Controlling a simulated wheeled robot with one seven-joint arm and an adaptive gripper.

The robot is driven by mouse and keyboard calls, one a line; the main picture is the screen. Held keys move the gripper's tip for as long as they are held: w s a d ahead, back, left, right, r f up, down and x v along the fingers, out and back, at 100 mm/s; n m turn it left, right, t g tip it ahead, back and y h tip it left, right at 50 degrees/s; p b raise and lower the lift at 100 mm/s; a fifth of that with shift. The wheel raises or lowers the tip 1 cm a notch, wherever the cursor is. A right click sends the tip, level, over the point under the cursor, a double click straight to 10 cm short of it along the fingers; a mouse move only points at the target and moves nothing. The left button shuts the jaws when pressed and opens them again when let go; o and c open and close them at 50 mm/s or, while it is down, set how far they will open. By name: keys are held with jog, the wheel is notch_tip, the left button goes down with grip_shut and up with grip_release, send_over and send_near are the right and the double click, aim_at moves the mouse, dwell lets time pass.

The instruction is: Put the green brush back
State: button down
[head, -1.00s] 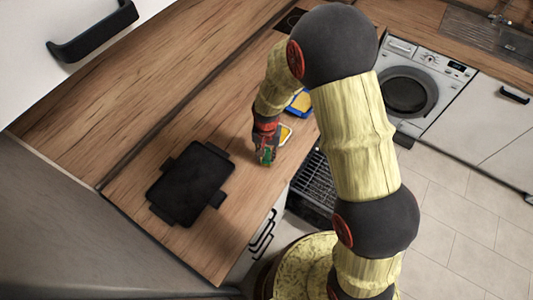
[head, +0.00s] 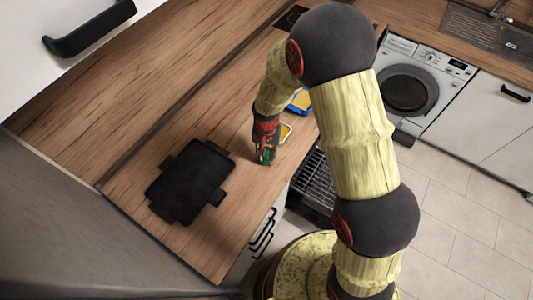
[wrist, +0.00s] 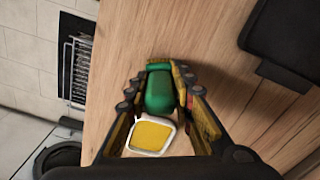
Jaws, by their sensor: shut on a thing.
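The green brush (wrist: 159,90) shows in the wrist view as a rounded green block between my fingers. My gripper (wrist: 159,84) is shut on it. In the head view my gripper (head: 265,151) is low over the wooden counter (head: 240,190), near its front edge, with a little green of the brush (head: 267,157) at its tips. I cannot tell whether the brush touches the counter. My fingers hide parts of its sides.
A small white-rimmed yellow item (head: 286,131) lies just beyond my gripper; it also shows in the wrist view (wrist: 152,136). A blue and yellow item (head: 300,102) is farther back, partly behind my arm. A black tray (head: 190,181) lies to the left, with bare counter between.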

jog(key=c, duration=1.5)
grip_release()
jog(key=shift+o, duration=0.2)
notch_tip(320, 180, up, 12)
jog(key=shift+f, duration=0.1)
